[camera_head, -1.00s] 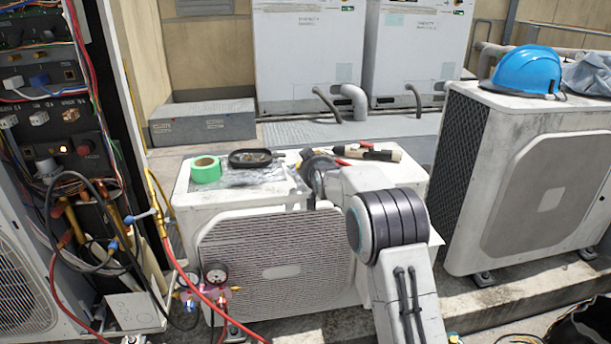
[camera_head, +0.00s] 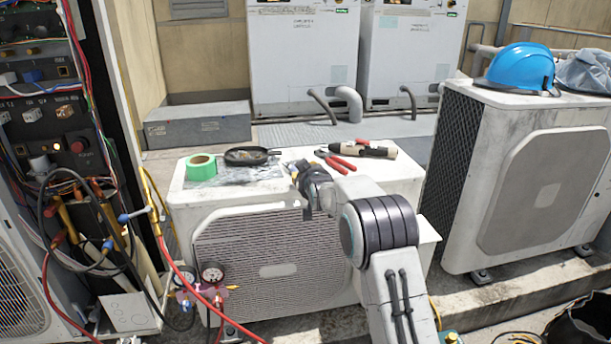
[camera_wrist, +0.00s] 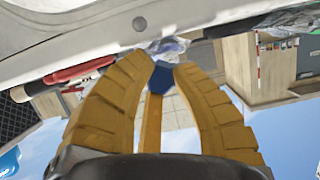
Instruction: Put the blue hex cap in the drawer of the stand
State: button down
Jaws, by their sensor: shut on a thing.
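The blue hex cap (camera_wrist: 160,78) shows in the wrist view, between the tips of my gripper's yellow fingers (camera_wrist: 160,72). The fingers are shut on it. In the head view my gripper (camera_head: 293,168) is over the front edge of the white condenser unit (camera_head: 225,200), right of the pan and left of the pliers. The cap is too small to make out clearly there. I cannot pick out a stand with a drawer for certain in either view.
On the unit's top lie green tape (camera_head: 201,167), a small dark pan (camera_head: 252,156), red-handled pliers (camera_head: 337,162) and a black-and-cream tool (camera_head: 368,150). A grey box (camera_head: 197,127) stands behind. A blue hard hat (camera_head: 522,68) is on the right unit. Hoses and gauges (camera_head: 212,272) hang front left.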

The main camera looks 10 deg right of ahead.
jog(key=shift+f+b, duration=0.3)
jog(key=shift+f, duration=0.05)
